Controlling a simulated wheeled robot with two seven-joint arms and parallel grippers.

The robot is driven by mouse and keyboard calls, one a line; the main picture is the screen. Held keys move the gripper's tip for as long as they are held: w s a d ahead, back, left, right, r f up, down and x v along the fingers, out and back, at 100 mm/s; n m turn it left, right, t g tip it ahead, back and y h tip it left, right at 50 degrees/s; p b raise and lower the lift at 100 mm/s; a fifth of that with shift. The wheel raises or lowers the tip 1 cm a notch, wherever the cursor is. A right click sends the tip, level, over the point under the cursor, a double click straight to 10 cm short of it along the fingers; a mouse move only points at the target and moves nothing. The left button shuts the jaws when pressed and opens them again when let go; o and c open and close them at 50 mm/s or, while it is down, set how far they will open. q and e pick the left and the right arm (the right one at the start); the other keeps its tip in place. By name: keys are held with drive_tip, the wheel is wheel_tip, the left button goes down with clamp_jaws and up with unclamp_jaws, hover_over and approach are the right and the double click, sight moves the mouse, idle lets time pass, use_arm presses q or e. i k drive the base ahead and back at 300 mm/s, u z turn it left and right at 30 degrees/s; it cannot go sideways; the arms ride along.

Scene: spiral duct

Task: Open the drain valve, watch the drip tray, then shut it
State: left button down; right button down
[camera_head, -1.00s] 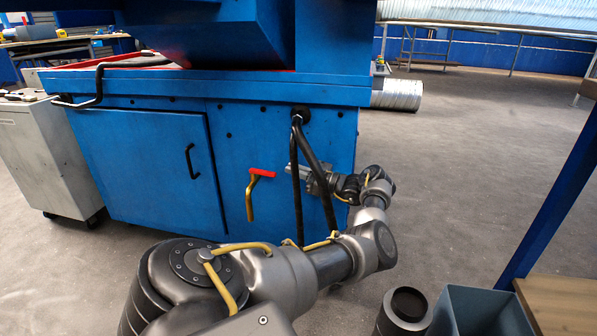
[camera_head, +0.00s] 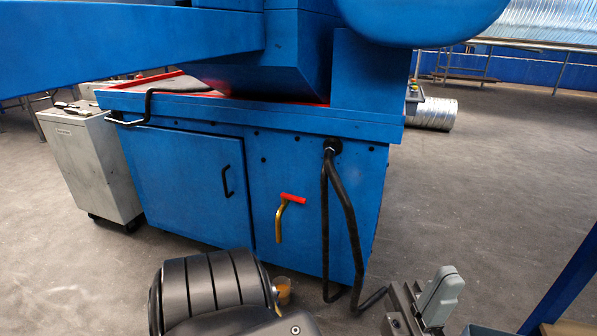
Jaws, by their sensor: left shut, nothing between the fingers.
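The drain valve is a red lever (camera_head: 293,199) on a brass spout (camera_head: 280,224) that points down from the front of the blue machine cabinet. The lever lies nearly level. Below it on the floor stands a small clear cup (camera_head: 283,291) with amber liquid, partly hidden by my dark ribbed arm joint. I cannot make out a separate drip tray. My left gripper (camera_head: 441,292), grey, is at the bottom right, well apart from the valve. It is shut and empty. My right gripper is not in view.
Black hoses (camera_head: 340,215) hang from the cabinet (camera_head: 185,180) right of the valve and reach the floor. A pale wheeled cabinet (camera_head: 90,165) stands at left. A grey-blue bin (camera_head: 485,331) and a blue post (camera_head: 565,280) are at lower right.

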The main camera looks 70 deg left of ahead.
sight(285, 196)
drive_tip(key=u, duration=0.35)
drive_tip(key=k, duration=0.35)
drive_tip(key=u, duration=0.55)
drive_tip(key=i, duration=0.5)
drive_tip(key=u, duration=0.05)
